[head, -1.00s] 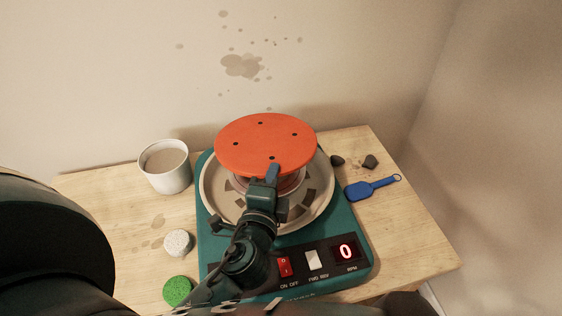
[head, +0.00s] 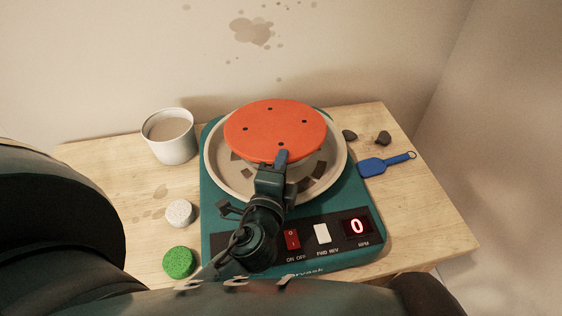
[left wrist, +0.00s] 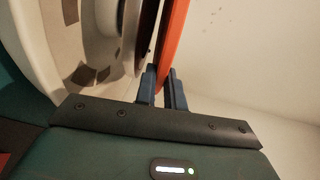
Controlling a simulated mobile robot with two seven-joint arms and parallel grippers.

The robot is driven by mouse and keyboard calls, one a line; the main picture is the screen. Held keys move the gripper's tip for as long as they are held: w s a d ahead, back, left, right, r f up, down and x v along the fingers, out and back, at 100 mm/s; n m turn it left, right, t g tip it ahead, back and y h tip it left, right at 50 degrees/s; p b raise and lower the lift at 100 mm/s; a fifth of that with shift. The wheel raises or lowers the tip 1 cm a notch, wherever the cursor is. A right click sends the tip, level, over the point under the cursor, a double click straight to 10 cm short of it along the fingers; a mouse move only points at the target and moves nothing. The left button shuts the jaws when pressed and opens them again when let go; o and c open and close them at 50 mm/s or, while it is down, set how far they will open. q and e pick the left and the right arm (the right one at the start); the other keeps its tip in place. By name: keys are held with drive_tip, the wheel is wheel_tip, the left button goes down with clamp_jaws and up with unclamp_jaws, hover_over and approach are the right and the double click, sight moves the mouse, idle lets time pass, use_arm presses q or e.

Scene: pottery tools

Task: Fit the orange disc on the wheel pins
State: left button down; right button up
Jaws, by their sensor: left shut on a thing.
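The orange disc (head: 275,131) has several small dark holes and is held over the pottery wheel (head: 228,180). My left gripper (head: 283,156) is shut on the disc's near edge. In the left wrist view the orange disc (left wrist: 172,40) passes between the blue fingers of my left gripper (left wrist: 162,84). The wheel head (left wrist: 128,30) is beside the disc there, with a gap between them at the near side. The wheel pins are hidden under the disc, so I cannot tell how they line up with the holes. My right gripper is not in view.
The wheel's teal base has a control panel with a red switch (head: 292,239) and a display (head: 357,227) reading 0. A cup (head: 171,144), a pale round piece (head: 180,213) and a green sponge (head: 178,262) stand left. A blue tool (head: 384,164) and dark stones (head: 383,138) lie right.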

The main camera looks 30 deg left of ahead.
use_arm(q)
drive_tip(key=shift+f, duration=0.25)
drive_tip(key=c, duration=1.4)
unclamp_jaws()
drive_tip(key=shift+f, duration=0.15)
